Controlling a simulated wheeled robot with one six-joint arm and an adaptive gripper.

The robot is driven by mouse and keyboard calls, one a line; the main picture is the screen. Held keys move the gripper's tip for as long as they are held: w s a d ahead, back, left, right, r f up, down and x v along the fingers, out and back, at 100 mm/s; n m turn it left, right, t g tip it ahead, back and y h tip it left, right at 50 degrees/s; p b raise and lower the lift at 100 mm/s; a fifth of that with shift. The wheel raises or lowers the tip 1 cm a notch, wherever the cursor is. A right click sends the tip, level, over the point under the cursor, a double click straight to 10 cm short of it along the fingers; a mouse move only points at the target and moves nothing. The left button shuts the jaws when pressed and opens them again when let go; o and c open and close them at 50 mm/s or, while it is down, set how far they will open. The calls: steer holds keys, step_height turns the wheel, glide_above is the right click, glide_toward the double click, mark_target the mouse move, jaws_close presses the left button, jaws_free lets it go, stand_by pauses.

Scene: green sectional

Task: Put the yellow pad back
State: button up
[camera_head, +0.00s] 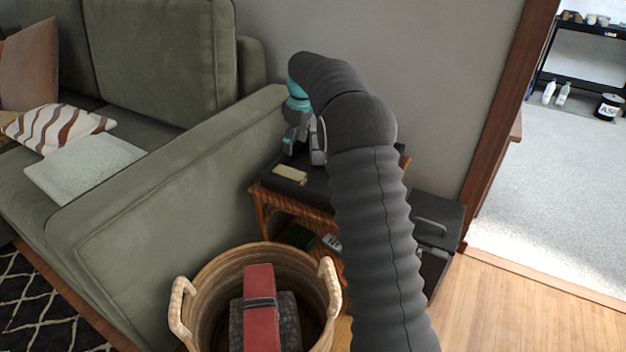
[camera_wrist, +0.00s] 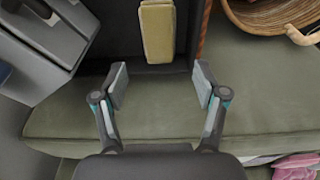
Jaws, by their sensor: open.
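The yellow pad (camera_head: 290,174) lies flat on the dark top of a small wooden side table (camera_head: 262,207), near its front-left edge. In the wrist view the pad (camera_wrist: 157,33) is at the top centre, ahead of the fingers and lined up between them. My gripper (camera_head: 303,158) is over the back of the table, close to the pad. In the wrist view my gripper (camera_wrist: 160,84) is open and empty, with its fingertips apart and short of the pad. My arm hides the right part of the table.
A green sofa (camera_head: 170,210) stands left of the table, its armrest beside it. A wicker basket (camera_head: 205,285) holding a red item (camera_head: 261,305) stands in front. A dark bin (camera_head: 438,215) is at the right. A remote (camera_head: 331,242) is below the tabletop. Open floor lies at right.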

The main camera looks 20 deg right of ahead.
steer(key=s+a+r+m+t, duration=0.1)
steer(key=s+r+m, duration=0.1)
steer(key=s+r, duration=0.45)
steer(key=s+r+m+t, duration=0.1)
steer(key=s+r, duration=0.2)
steer(key=s, duration=0.6)
steer(key=s+a+r+m, duration=0.1)
steer(key=s+r+m, duration=0.1)
steer(key=s+r, duration=0.45)
steer(key=s+f+m+t, duration=0.1)
steer(key=s+f, duration=0.3)
steer(key=s, duration=0.8)
steer(key=s+f+m+t+h, duration=0.1)
steer(key=s+f, duration=0.3)
steer(key=s, duration=0.9)
steer(key=shift+f+m, duration=0.4)
steer(key=shift+m, duration=0.5)
steer(key=shift+s, duration=0.1)
